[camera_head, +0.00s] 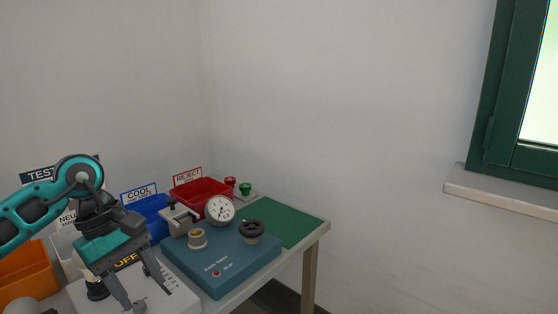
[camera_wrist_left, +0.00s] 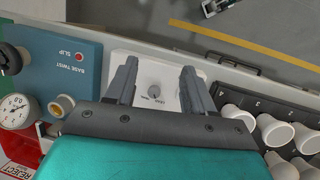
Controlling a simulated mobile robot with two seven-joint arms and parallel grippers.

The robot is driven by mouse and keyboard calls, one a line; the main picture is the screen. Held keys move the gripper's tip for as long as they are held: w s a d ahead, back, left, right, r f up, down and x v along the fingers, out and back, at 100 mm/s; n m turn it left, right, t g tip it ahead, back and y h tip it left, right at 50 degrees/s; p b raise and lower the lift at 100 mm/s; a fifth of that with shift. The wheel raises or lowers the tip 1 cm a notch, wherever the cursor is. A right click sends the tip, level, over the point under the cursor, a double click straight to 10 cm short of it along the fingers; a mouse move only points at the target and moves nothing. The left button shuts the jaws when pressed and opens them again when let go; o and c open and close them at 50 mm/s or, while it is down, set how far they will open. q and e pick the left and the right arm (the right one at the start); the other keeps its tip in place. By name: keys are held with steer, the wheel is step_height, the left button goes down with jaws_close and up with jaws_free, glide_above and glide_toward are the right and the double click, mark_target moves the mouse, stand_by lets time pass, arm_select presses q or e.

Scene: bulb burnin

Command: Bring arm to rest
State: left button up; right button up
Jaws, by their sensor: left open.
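My left arm comes in from the left in the head view. Its gripper (camera_head: 141,288) is open and points down over a white box (camera_head: 180,299) marked OFF at the table's front. In the left wrist view the two fingers of the gripper (camera_wrist_left: 157,80) stand apart with nothing between them. Beyond them the white box (camera_wrist_left: 150,65) shows a small grey knob (camera_wrist_left: 155,91). I cannot tell how far the fingertips are above it. My right gripper is not in view.
A blue BASE TWIST box (camera_head: 220,267) with a dial gauge (camera_head: 219,210) stands beside the white box. Orange (camera_head: 28,272), blue (camera_head: 155,230) and red bins (camera_head: 203,193) line the back. A green mat (camera_head: 285,220) is bare. Several white bulbs (camera_wrist_left: 275,130) sit in a dark rack.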

arm_select(q)
steer(key=s+d+r+n+t+h+p, duration=0.1)
steer(key=s+d+n+t+h, duration=0.15)
steer(key=d+n+h, duration=0.7)
steer(key=s+d+r+n+t+h+p, duration=0.1)
steer(key=d+r+n+t+h, duration=0.15)
steer(key=d+n+h, duration=0.65)
steer(key=w+a+f+n+t+y, duration=0.1)
steer(key=a+f+n+t+y, duration=0.45)
steer(key=n, duration=0.85)
steer(key=a+f+n+t+y, duration=0.3)
steer(key=f+n+t+y, duration=0.45)
steer(key=n, duration=0.65)
steer(key=s+a+f+n+g+y, duration=0.2)
steer(key=s+f+n+g+y, duration=0.1)
steer(key=s+f+n, duration=0.2)
steer(key=s+a+f+n+g+y+p, duration=0.1)
steer(key=s+a+f+n+g+y, duration=0.1)
steer(key=s+f+n, duration=0.4)
step_height(320, 180, down, 4)
steer(key=shift+s+a+r+n+g+y, duration=0.1)
steer(key=shift+s+a+n+g+y, duration=0.25)
steer(key=shift+n+g+y, duration=0.55)
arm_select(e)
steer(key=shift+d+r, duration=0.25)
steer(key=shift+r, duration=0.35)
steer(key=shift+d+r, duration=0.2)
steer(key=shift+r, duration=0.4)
